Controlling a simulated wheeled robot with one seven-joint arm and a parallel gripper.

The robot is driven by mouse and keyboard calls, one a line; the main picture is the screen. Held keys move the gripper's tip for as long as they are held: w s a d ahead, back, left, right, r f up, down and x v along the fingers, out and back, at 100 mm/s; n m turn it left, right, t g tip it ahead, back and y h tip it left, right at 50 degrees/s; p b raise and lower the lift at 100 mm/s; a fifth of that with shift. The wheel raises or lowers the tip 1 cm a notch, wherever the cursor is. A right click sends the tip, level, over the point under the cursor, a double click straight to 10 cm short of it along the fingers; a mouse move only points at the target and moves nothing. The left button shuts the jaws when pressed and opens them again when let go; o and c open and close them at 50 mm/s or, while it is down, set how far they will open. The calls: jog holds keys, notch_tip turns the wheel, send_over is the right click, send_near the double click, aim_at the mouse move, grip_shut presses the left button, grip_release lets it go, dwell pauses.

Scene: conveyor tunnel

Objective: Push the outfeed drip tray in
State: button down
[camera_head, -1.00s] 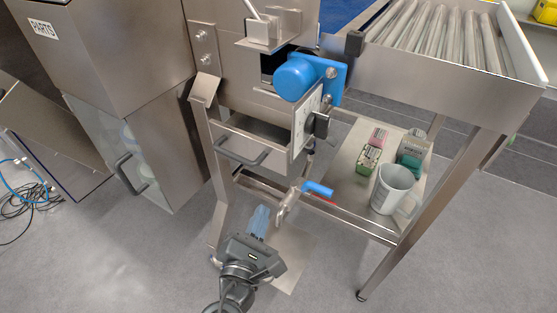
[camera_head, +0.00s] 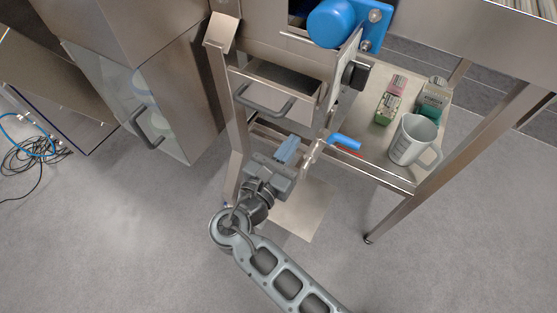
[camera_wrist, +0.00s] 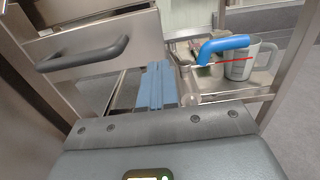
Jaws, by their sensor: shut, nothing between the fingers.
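The outfeed drip tray (camera_head: 262,87) is a steel drawer with a dark bar handle, sticking out of the steel frame under the blue motor. Its open top shows in the head view. In the wrist view its front panel (camera_wrist: 115,35) and handle fill the upper left. My gripper (camera_head: 288,147) has pale blue fingers that are shut and empty. It is below and slightly right of the handle in the head view. In the wrist view its fingers (camera_wrist: 157,84) point ahead, right of the handle and apart from it.
A valve with a blue lever (camera_head: 344,141) stands close to the right of my fingers. A shelf (camera_head: 375,158) behind it holds a grey jug (camera_head: 410,140) and small boxes. A steel cabinet (camera_head: 180,120) is at left. Frame legs stand on both sides; the floor in front is clear.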

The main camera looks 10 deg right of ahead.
aim_at(309, 119)
jog(key=x, duration=0.5)
jog(key=shift+w+d, duration=0.25)
jog(key=shift+w, duration=0.1)
jog(key=x, duration=0.4)
jog(key=shift+w+d, duration=0.15)
jog(key=shift+w, duration=0.1)
jog(key=shift+d+r, duration=0.1)
